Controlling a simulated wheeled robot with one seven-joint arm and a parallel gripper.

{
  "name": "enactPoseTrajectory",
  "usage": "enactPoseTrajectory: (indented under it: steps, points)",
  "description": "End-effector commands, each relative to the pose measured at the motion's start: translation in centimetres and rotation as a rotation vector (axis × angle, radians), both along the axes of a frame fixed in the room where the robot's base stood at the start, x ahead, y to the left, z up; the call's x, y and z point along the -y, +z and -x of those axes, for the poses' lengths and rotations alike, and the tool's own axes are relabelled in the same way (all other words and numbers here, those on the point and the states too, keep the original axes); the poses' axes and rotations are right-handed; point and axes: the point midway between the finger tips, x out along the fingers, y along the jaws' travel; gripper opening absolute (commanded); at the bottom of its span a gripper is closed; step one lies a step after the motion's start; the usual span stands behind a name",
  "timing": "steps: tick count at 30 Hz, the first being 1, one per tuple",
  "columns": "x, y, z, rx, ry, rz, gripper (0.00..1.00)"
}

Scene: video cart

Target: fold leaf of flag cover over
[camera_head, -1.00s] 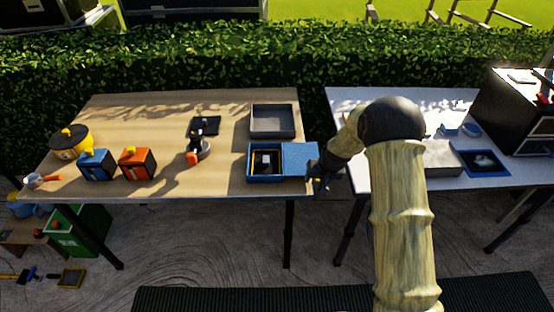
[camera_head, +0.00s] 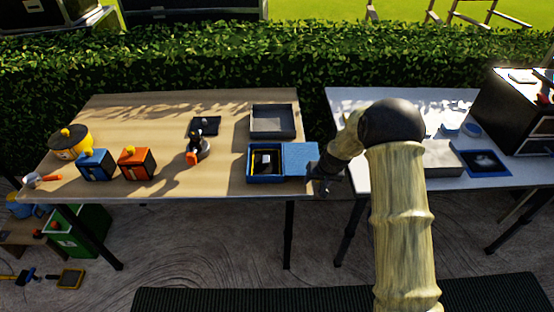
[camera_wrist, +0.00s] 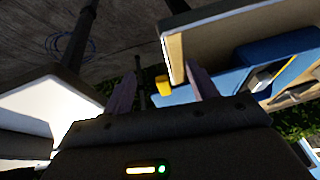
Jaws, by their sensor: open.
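The flag cover (camera_head: 252,177) is a blue, open tray-like case near the front right of the wooden table, with a dark and pale item inside. Its blue leaf (camera_head: 300,158) lies opened out to the right, reaching the table's right edge. In the wrist view the leaf (camera_wrist: 222,82) shows beside my right finger, with a small yellow tab (camera_wrist: 162,85) at its end. My gripper (camera_head: 318,184) is at the leaf's outer right end, just off the table edge. In the wrist view my gripper (camera_wrist: 161,83) is open, and the tab appears between the fingers; I cannot tell whether they touch it.
A grey tray (camera_head: 272,121) stands behind the flag cover. Blue (camera_head: 96,165) and orange (camera_head: 137,163) boxes and a dark figure (camera_head: 198,148) stand to the left. A white table (camera_head: 345,105) stands right, across a narrow gap. My arm hides part of it.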

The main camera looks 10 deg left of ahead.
Motion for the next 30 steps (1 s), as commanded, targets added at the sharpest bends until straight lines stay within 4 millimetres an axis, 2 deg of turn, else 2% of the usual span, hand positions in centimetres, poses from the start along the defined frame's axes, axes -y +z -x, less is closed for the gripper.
enactPoseTrajectory:
  steps: [30]
  points:
    - [0.01, -0.77, 0.0, 0.0, 0.0, 0.0, 0.58]
